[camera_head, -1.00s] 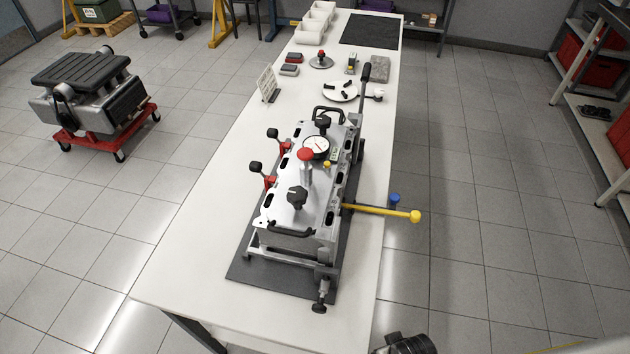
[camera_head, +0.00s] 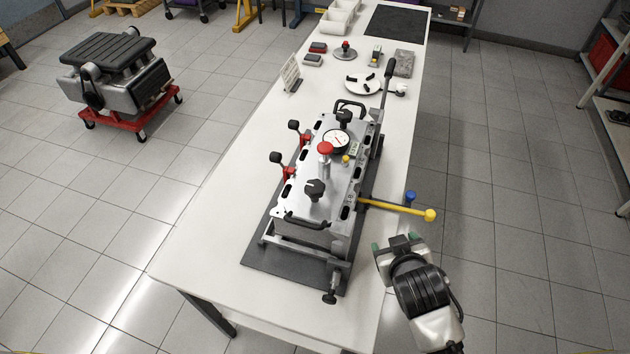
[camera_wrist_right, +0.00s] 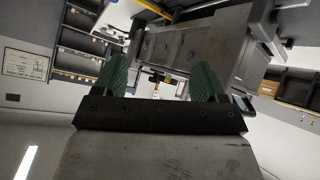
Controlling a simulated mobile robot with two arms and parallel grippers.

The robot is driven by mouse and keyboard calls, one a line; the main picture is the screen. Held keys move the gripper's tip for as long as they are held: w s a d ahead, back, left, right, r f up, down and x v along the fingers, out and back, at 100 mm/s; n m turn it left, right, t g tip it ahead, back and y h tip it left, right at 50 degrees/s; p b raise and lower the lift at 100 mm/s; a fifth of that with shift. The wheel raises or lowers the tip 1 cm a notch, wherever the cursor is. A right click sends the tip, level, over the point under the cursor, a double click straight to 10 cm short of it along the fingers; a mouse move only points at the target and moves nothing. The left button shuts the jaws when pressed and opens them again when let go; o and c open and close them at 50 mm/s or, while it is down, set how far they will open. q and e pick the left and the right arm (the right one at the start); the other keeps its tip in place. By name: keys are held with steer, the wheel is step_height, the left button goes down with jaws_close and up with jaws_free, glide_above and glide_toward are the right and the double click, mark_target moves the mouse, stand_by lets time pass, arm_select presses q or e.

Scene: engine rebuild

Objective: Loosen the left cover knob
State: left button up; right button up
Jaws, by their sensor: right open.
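The engine cover (camera_head: 296,205) is a silver metal lid on a block on the bench. It carries two black star knobs: a near one (camera_head: 315,190), further left in the picture, and a far one (camera_head: 344,117). Both sit on the cover with nothing gripping them. My right gripper (camera_head: 398,243) is beyond the bench's right edge, to the right of the block and apart from it. It is open and empty; its green fingers (camera_wrist_right: 158,76) stand wide apart in the right wrist view. My left gripper is not in view.
A yellow-handled bar (camera_head: 398,208) and a blue knob (camera_head: 410,197) stick out right of the block. A red knob (camera_head: 325,147), a dial gauge (camera_head: 336,141) and black handles (camera_head: 306,222) rise from the cover. The bench's near left (camera_head: 215,240) is clear.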

steer(key=w+a+r+n+t+y, duration=0.4)
steer(key=w+a+r, duration=0.15)
steer(key=r, duration=0.25)
steer(key=w+a+r+n+t+y, duration=0.3)
steer(key=w+a+r+n+t, duration=0.15)
steer(key=a+r, duration=0.35)
steer(key=s+a+r+n+g+y, duration=0.35)
steer(key=a+n+g+y, duration=0.45)
steer(key=n, duration=0.4)
steer(key=s+a+r+n+g+y, duration=0.2)
steer(key=a+r+n+g+y, duration=0.25)
steer(key=a+n+g, duration=0.5)
steer(key=n+g+h+p, duration=0.1)
steer(key=n+h, duration=0.7)
steer(key=h, duration=1.2)
glide_toward(315, 186)
steer(key=shift+y, duration=0.25)
steer(key=f+p, duration=0.1)
steer(key=f, duration=0.3)
steer(key=f+p, duration=0.2)
steer(key=f, duration=0.1)
steer(key=shift+d+f, duration=0.2)
steer(key=shift+f, duration=0.2)
steer(key=shift+w+f+p, duration=0.1)
steer(key=shift+f+p, duration=0.25)
steer(key=shift+f, duration=0.4)
